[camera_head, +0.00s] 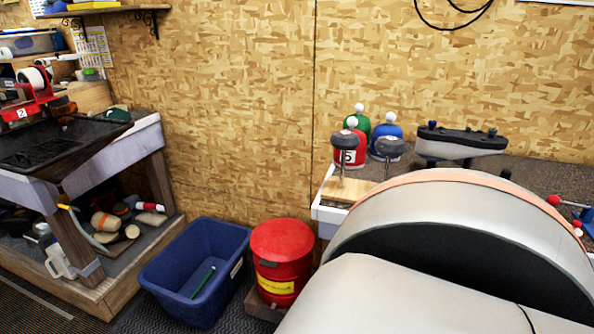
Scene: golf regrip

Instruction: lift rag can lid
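The red rag can (281,272) stands on the floor near the middle of the view, against the wood-chip board wall. It has a yellow label on its front. Its round red lid (282,239) is on top and looks closed. A large pale curved part of my own body fills the lower right and comes close to the can's right side. Neither of my grippers shows in this view.
A blue bin (195,268) with a green item (203,283) stands just left of the can. A workbench (110,155) is at the left. A counter (335,213) with knobbed tools and colored covers is at the right.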

